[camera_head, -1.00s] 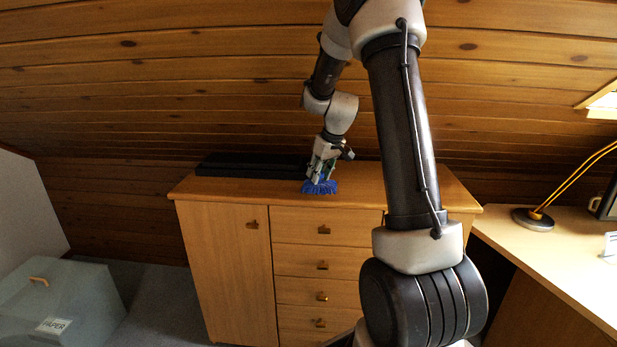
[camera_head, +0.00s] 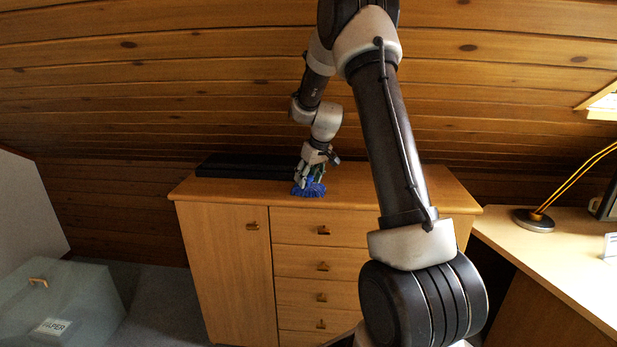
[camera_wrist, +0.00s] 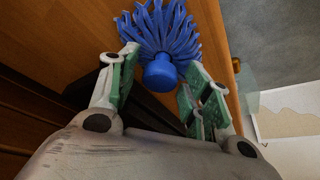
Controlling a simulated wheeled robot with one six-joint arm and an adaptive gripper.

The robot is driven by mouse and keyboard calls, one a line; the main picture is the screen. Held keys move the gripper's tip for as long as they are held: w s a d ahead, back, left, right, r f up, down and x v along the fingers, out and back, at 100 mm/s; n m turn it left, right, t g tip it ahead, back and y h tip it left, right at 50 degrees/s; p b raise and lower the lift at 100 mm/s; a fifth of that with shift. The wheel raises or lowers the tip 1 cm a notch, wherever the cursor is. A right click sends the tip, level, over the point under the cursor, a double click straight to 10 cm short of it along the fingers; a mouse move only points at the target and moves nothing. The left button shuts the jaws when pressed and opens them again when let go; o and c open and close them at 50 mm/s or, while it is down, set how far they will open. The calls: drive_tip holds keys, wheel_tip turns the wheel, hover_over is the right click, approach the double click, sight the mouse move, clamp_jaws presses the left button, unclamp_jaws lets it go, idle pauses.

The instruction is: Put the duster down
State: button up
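The duster (camera_head: 309,190) is blue with a fringe of soft strands. It is at the front edge of the wooden cabinet's top (camera_head: 385,190). In the wrist view the duster (camera_wrist: 160,45) shows its strands spread outward and its round blue stub facing me. My gripper (camera_head: 312,178) is just above the duster, pointing down. In the wrist view my gripper (camera_wrist: 160,62) has its green-padded fingers apart on either side of the stub, with gaps showing on both sides. I cannot tell whether the strands rest fully on the top.
A long black case (camera_head: 250,166) lies at the back left of the cabinet top. The sloped wooden ceiling (camera_head: 180,70) is close behind. A desk (camera_head: 545,260) with a lamp (camera_head: 533,219) stands right; a grey paper bin (camera_head: 62,300) stands at lower left. The top's right side is clear.

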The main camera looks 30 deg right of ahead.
sight(311, 177)
drive_tip(key=shift+f, duration=0.15)
drive_tip(key=shift+d+r, duration=0.1)
drive_tip(key=shift+r, duration=0.25)
drive_tip(key=shift+s+d+r, duration=0.15)
drive_tip(key=shift+s+r, duration=0.95)
drive_tip(key=shift+s, duration=0.1)
drive_tip(key=s+d, duration=0.2)
drive_tip(key=s, duration=0.8)
drive_tip(key=s+a+r, duration=0.9)
drive_tip(key=s+r, duration=0.2)
drive_tip(key=s+a+r+m, duration=0.1)
drive_tip(key=s+r, duration=0.1)
drive_tip(key=s, duration=0.6)
drive_tip(key=s+a+r, duration=0.1)
drive_tip(key=s+a, duration=0.1)
drive_tip(key=s, duration=0.7)
drive_tip(key=shift+r+m+h, duration=0.3)
drive_tip(key=shift+r+m, duration=0.05)
drive_tip(key=shift+m, duration=0.05)
